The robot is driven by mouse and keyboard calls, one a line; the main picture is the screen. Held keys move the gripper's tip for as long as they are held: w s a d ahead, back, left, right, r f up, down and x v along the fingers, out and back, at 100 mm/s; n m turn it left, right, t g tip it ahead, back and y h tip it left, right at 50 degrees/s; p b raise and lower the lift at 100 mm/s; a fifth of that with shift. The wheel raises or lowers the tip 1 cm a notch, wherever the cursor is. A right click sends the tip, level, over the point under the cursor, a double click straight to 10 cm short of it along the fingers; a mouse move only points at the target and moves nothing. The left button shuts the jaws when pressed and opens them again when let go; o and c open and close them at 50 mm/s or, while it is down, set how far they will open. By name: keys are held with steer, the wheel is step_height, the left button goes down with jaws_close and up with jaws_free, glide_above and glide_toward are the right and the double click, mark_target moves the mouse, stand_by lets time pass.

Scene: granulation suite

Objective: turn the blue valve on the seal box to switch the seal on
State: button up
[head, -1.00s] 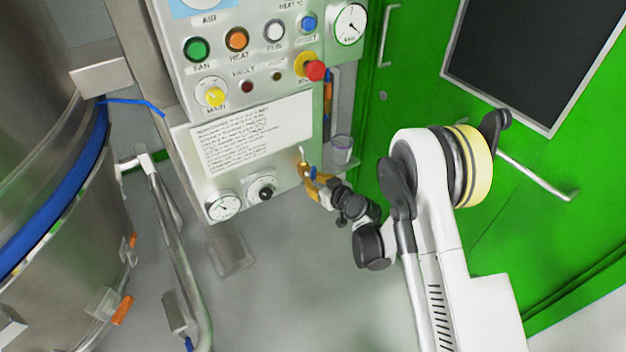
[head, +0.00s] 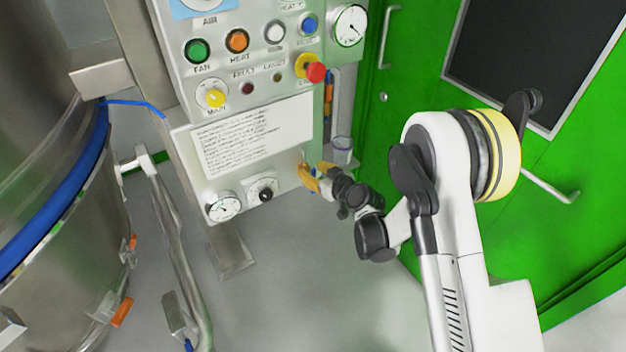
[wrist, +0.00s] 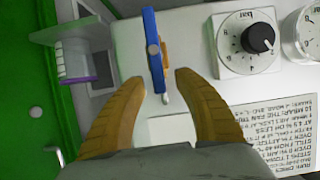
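The blue valve (wrist: 152,45) shows in the wrist view as a narrow blue handle with a round grey pivot, running nearly up and down the picture. It is on the white front of the seal box (wrist: 195,45), which is the lower panel in the head view (head: 284,178). My gripper (wrist: 160,80) is open. Its two orange fingers stand apart, with the handle's lower end in line with the gap between their tips. Neither finger visibly touches it. In the head view my gripper (head: 306,177) is at the panel's right edge and hides most of the valve.
A black knob (wrist: 258,38) and a gauge (wrist: 309,35) sit beside the valve. A printed notice (head: 252,135) is on the panel. A cup (head: 342,150) stands close by on a holder. A red button (head: 315,72) is above. A steel vessel (head: 60,250) stands left.

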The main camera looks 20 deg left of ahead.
steer(key=shift+r, duration=2.75)
